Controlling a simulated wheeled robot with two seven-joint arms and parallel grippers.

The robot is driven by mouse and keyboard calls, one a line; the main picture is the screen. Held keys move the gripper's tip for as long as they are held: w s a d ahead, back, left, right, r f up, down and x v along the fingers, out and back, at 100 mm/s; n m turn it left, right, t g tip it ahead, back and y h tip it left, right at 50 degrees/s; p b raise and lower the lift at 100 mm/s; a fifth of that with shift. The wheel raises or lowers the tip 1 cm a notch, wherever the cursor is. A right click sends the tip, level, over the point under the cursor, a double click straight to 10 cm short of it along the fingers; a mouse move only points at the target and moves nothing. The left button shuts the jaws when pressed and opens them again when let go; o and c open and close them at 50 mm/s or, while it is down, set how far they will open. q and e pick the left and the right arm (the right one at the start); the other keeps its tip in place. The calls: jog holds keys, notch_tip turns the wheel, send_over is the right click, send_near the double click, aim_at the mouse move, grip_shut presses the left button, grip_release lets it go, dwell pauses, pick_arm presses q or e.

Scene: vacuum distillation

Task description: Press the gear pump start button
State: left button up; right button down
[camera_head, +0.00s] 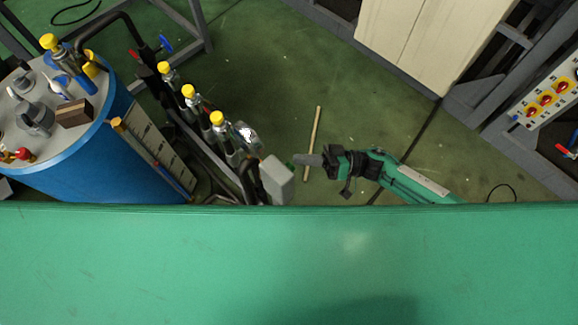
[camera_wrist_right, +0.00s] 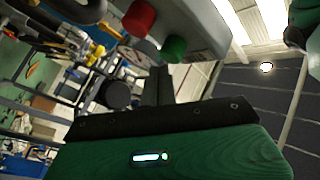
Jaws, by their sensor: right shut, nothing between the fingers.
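A grey button box (camera_head: 277,180) stands at the end of a row of pipes in the head view. In the right wrist view the box (camera_wrist_right: 205,25) carries a red button (camera_wrist_right: 138,18) and a green button (camera_wrist_right: 174,48). My right gripper (camera_head: 300,160) reaches in from the right with its fingers shut and empty. In the right wrist view its fingertips (camera_wrist_right: 160,72) point at the box, just below the green button. I cannot tell whether they touch it. My left gripper is not in view.
A blue tank (camera_head: 150,165) with fittings on top stands at the left. Pipes with yellow-capped valves (camera_head: 189,92) run beside the box. A panel with red knobs (camera_head: 547,99) is at the far right. A thin stick (camera_head: 314,135) lies on the open green floor.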

jog(key=shift+w+d, duration=0.1)
jog(key=shift+w+d+b, duration=0.8)
jog(key=shift+w+d, duration=1.25)
